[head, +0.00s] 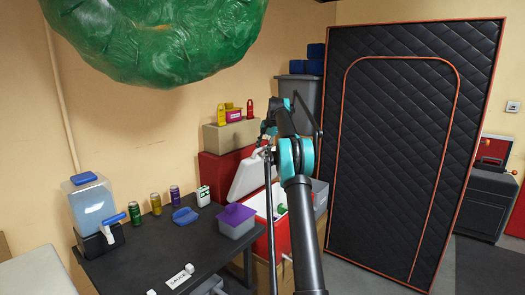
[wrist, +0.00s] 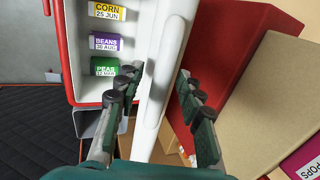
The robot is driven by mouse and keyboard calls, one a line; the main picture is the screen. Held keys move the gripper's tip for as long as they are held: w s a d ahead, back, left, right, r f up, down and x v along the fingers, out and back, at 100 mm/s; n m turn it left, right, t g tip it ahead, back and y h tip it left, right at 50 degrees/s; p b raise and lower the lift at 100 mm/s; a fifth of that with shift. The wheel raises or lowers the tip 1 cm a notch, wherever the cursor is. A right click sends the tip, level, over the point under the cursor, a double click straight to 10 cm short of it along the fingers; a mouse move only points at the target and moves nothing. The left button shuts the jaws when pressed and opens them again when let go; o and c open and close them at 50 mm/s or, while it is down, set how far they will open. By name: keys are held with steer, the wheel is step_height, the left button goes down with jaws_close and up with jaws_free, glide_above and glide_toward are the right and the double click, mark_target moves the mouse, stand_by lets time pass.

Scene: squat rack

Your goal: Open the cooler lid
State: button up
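My fingers are spread on either side of the lid; firm contact is not visible. In the head view my gripper (head: 267,150) is at the lid's upper edge, partly hidden by my arm.
Behind the lid are a red box (head: 215,172) and a tan box (head: 230,135). A black padded panel (head: 410,150) stands at right. A green round object hangs at upper left.

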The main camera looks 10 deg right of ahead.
steer(key=v, duration=0.7)
steer(key=shift+r, duration=0.25)
steer(key=shift+s, duration=0.1)
steer(key=s+a+f+n+h, duration=0.1)
steer(key=s+a+f+n, duration=0.15)
steer(key=s, duration=0.55)
steer(key=s+a+f+n, duration=0.1)
steer(key=s+a+f, duration=0.25)
steer(key=s, duration=0.45)
steer(key=s+a+f+n+h, duration=0.1)
steer(key=s+a+f+n, duration=0.2)
steer(key=s, duration=0.5)
steer(key=s+a+f+n, duration=0.1)
steer(key=s+f, duration=0.5)
steer(key=s, duration=0.6)
steer(key=s+a+f+n, duration=0.1)
steer(key=s+a+f, duration=0.1)
steer(key=s+f, duration=0.5)
steer(key=s+a+f+n, duration=0.1)
steer(key=s+f, duration=0.6)
steer(key=s, duration=0.9)
steer(key=shift+s+a+n+t+h, duration=0.3)
steer(key=shift+s+a+n+t, duration=0.05)
steer(key=shift+s+n+t, duration=0.1)
